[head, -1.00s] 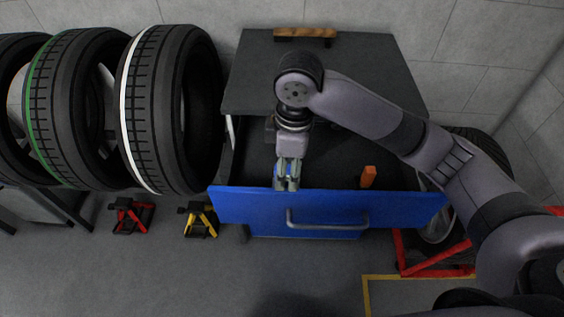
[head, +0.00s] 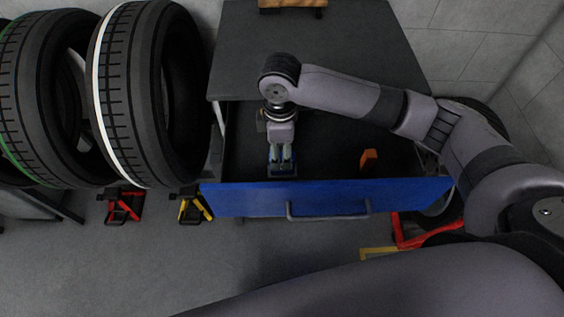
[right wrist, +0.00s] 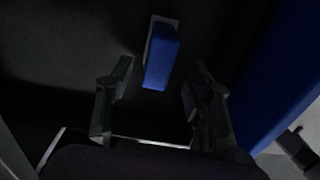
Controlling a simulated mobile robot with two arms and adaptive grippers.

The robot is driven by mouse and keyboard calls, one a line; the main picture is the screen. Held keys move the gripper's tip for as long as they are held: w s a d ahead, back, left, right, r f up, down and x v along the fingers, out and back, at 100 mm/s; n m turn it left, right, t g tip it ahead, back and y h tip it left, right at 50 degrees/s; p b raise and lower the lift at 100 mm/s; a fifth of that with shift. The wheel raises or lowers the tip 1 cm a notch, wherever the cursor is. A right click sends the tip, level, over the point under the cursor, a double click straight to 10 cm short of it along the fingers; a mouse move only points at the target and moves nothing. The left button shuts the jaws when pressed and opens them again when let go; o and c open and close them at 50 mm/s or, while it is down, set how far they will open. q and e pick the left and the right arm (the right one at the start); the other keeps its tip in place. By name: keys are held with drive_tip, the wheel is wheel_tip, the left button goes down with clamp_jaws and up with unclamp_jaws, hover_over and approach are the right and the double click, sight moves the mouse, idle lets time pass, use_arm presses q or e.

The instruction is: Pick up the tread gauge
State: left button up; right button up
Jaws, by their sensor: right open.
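A small blue block with a pale strip along one edge, apparently the tread gauge (right wrist: 161,57), lies on the dark floor of the open drawer. In the right wrist view it is between and just beyond the fingertips of my right gripper (right wrist: 164,72), with a gap on both sides. In the head view my right gripper (head: 282,168) points down into the left part of the drawer, close behind its blue front. It is open and mostly hides the gauge there. My left gripper is not in view.
The blue drawer front (head: 330,197) with its grey handle (head: 328,213) stands close to the gripper. An orange object (head: 368,159) is in the drawer to the right. The dark cabinet top (head: 315,50) overhangs behind. Large tires (head: 125,95) stand at the left.

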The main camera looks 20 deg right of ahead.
drive_tip(key=shift+f, duration=0.6)
drive_tip(key=shift+s+d+f, duration=0.1)
drive_tip(key=shift+f, duration=0.25)
drive_tip(key=f, duration=0.4)
drive_tip(key=shift+d+f, duration=0.15)
drive_tip(key=shift+d, duration=0.05)
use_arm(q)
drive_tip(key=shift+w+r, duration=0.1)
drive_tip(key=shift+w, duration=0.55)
use_arm(e)
drive_tip(key=shift+f, duration=0.1)
drive_tip(key=shift+c, duration=0.5)
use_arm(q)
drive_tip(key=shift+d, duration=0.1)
use_arm(e)
clamp_jaws()
